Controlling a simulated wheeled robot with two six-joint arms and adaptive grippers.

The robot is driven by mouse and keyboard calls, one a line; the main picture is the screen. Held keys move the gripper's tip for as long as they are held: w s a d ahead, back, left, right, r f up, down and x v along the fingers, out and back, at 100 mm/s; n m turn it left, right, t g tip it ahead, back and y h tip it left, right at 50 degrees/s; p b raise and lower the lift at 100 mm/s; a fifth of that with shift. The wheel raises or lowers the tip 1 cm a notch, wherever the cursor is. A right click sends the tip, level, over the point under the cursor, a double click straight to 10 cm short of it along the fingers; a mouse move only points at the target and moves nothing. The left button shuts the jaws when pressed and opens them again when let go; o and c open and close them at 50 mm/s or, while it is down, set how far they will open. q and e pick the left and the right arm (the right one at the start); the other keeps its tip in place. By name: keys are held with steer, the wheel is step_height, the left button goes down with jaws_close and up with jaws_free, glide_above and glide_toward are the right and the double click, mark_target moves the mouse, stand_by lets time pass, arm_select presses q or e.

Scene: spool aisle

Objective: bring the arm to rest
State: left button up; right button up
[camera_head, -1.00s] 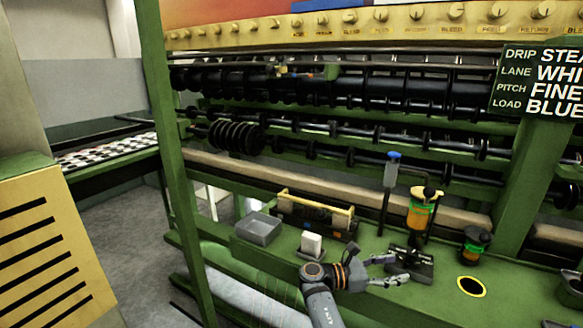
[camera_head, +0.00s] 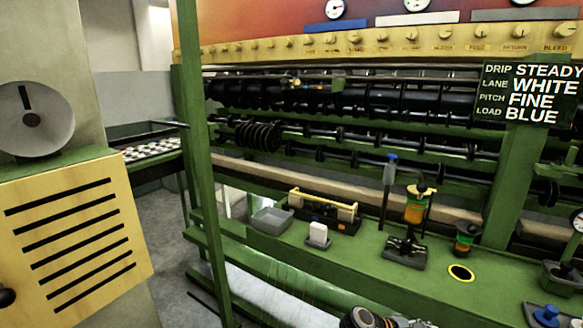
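One of my arms, seemingly the left, shows only at the bottom edge of the head view, right of centre. Its dark rounded wrist joint with an orange band is cut off by the frame. A grey part of the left gripper (camera_head: 408,323) shows beside it, pointing right. Its fingers are mostly out of frame, so I cannot tell whether it is open or shut. It appears in front of the green bench (camera_head: 345,262), clear of the things on it. My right gripper is not in view.
A green post (camera_head: 199,150) rises at left, near a slotted yellow cabinet (camera_head: 75,238).

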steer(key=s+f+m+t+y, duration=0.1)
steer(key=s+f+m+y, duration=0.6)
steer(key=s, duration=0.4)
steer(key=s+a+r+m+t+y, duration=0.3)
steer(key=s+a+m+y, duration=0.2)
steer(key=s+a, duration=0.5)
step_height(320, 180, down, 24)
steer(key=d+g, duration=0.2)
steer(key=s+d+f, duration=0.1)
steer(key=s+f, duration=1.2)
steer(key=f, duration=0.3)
arm_select(q)
steer(key=s+r+p, duration=0.4)
steer(key=r+p, duration=1)
steer(key=p, duration=0.1)
steer(key=shift+p, duration=0.35)
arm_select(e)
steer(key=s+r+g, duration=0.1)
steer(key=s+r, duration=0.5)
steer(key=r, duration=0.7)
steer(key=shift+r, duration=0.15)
